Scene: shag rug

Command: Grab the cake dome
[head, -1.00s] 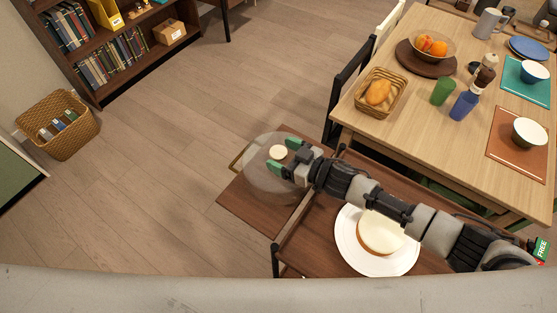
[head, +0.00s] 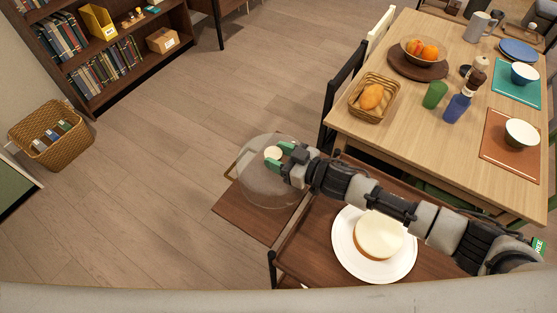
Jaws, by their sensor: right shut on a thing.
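The cake dome (head: 262,188) is a clear, see-through cover with a pale round knob (head: 273,153) on top. My right gripper (head: 280,156) reaches in from the right with its green fingers at the knob, shut on the dome. The dome shows over the left end of the brown wooden cart (head: 312,238); its lower rim is faint, and I cannot tell how high it hangs. A cake (head: 379,236) sits uncovered on a white plate (head: 345,262) on the cart, below my right arm. My left gripper is out of view.
The dining table (head: 415,135) at right holds a bread basket (head: 366,113), a fruit bowl (head: 407,52), cups and bowls on mats. A dark chair (head: 340,92) stands beside it. A bookshelf (head: 130,62) and wicker basket (head: 45,150) are at left. Open floor lies between.

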